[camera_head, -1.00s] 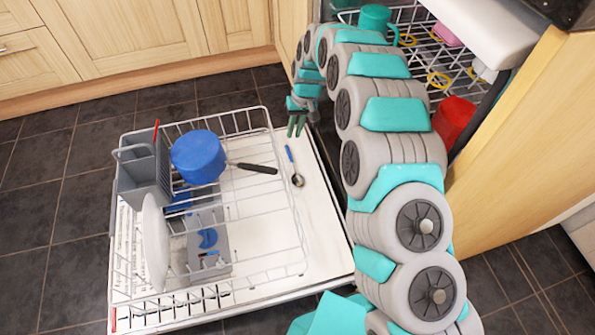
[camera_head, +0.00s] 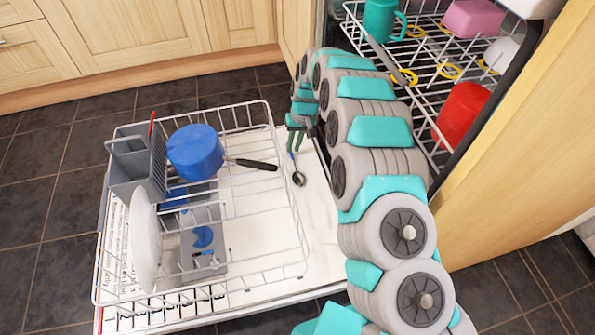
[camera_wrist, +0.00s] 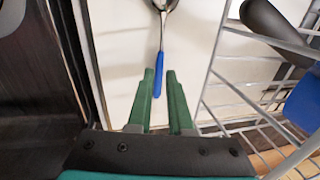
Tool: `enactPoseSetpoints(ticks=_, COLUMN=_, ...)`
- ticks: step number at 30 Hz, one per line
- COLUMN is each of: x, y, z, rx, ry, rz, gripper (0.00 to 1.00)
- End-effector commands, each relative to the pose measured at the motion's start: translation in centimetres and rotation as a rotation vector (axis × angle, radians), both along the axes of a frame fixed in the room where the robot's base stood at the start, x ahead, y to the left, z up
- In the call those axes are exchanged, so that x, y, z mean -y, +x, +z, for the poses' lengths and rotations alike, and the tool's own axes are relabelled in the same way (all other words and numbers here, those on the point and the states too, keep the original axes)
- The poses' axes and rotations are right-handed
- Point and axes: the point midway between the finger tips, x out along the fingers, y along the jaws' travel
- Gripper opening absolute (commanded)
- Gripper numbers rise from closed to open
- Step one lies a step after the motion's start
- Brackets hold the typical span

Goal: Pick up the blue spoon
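The blue spoon (camera_head: 299,179) lies on the white open dishwasher door, right of the lower rack. Its metal bowl points to the front, and its blue handle runs back under my gripper (camera_head: 294,147). In the wrist view, the blue handle (camera_wrist: 161,64) runs down between the tips of my gripper's green fingers (camera_wrist: 160,74). The fingers are apart, one on each side of the handle's end. Nothing is gripped. I cannot tell how far the fingertips are above the door.
The white wire lower rack (camera_head: 270,112) stands left of the spoon, holding a blue pot (camera_head: 194,151), a white plate (camera_head: 145,240) and a grey cutlery basket (camera_head: 130,186). The upper rack at the right holds a teal mug (camera_head: 379,20) and a red cup (camera_head: 462,115).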

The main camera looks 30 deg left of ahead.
Motion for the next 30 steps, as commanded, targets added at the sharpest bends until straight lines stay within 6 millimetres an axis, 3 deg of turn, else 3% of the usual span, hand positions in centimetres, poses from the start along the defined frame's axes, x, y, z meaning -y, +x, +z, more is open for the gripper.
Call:
enactPoseSetpoints(ticks=3, x=-0.6, y=-0.2, z=-2.0, rx=-0.002, ry=0.000, rz=0.001, gripper=0.18)
enactPoseSetpoints(ticks=6, x=-0.9, y=-0.3, z=-2.7, rx=-0.001, ry=-0.001, rz=0.001, gripper=0.18)
enactPoseSetpoints(ticks=12, x=-0.9, y=-0.2, z=-2.7, rx=-0.001, ry=0.000, rz=0.001, gripper=0.18)
enactPoseSetpoints(ticks=18, x=-0.9, y=-0.2, z=-2.7, rx=-0.001, ry=0.000, rz=0.001, gripper=0.00)
enactPoseSetpoints(ticks=30, x=-0.9, y=-0.2, z=-2.6, rx=-0.001, ry=0.000, rz=0.001, gripper=0.00)
